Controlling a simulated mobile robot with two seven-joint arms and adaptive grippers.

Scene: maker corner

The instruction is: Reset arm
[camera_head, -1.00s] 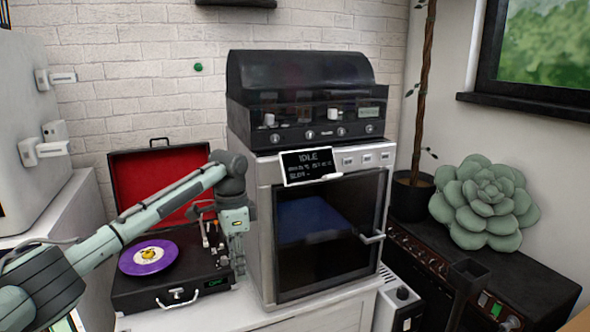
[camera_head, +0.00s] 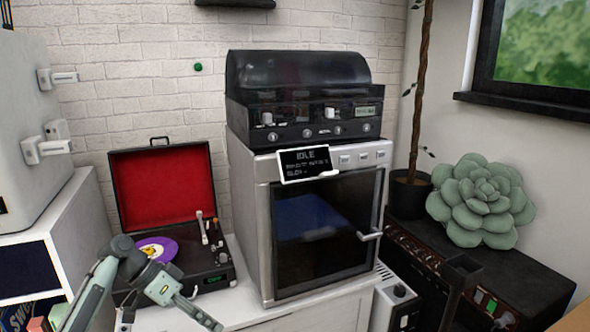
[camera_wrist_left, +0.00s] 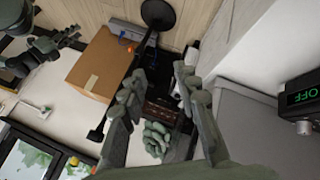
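My left arm reaches in at the lower left of the head view. Its gripper (camera_head: 203,315) hangs low in front of the record player (camera_head: 215,270), pointing down and to the right. In the left wrist view the two fingers of this gripper (camera_wrist_left: 160,78) stand well apart with nothing between them. Dark green jointed parts at the upper left of the wrist view look like my right arm, with its gripper (camera_wrist_left: 66,37) small there. Whether that gripper is open or shut cannot be told.
A silver oven-like machine (camera_head: 256,225) with an "IDLE" sign (camera_head: 303,164) stands right of the record player. A green succulent (camera_head: 482,203) sits on a black amplifier (camera_head: 535,270) at right. The wrist view shows a cardboard box (camera_wrist_left: 100,65) and a grey surface with a green "OFF" display (camera_wrist_left: 300,97).

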